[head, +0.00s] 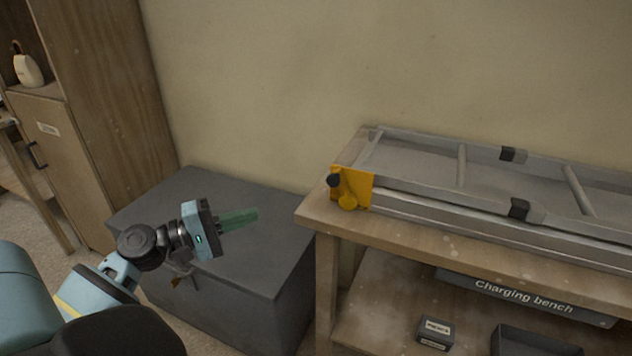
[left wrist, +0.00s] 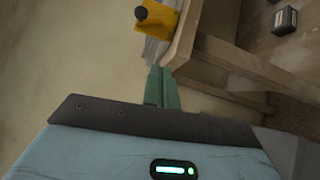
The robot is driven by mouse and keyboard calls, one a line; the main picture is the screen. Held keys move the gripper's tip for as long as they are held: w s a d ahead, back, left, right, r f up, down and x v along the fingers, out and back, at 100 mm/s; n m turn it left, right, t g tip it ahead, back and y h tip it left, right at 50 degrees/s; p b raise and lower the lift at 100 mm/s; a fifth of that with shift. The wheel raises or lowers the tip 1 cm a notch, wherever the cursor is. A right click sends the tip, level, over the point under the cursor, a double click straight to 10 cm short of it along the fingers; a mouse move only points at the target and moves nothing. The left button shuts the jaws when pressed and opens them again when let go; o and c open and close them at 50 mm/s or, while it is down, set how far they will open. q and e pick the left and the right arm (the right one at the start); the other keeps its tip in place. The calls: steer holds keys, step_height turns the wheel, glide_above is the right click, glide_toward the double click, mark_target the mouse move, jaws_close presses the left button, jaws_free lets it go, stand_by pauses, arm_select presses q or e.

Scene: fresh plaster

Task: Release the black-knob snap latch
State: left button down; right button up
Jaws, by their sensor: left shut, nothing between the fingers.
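The black knob (head: 334,181) of the snap latch sits on a yellow bracket (head: 361,187) at the left end of a metal ladder-like frame (head: 420,200) lying on the bench. A round yellow knob (head: 347,202) is just below it. In the left wrist view the black knob (left wrist: 141,13) and yellow bracket (left wrist: 160,18) show at the top, beyond my fingertips. My left gripper (head: 256,214) is shut and empty, its green fingers together, left of the latch and apart from it. The fingers also show in the left wrist view (left wrist: 162,72). My right gripper is not in view.
The wooden bench (head: 420,240) has a lower shelf with a small labelled dark box (head: 435,332) and a dark tray (head: 530,341). A grey chest (head: 265,265) stands left of it, below my left gripper. A wooden cabinet (head: 100,120) is at the left.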

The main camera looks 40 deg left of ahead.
mark_target(340, 189)
arm_select(q)
steer(key=r, duration=0.1)
steer(key=r+h, duration=0.1)
steer(key=w+a+r, duration=0.1)
steer(key=shift+w+r, duration=0.1)
steer(key=shift+r, duration=0.05)
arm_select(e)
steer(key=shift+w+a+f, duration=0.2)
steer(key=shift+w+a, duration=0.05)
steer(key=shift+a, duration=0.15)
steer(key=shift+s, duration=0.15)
arm_select(q)
steer(key=shift+w, duration=0.1)
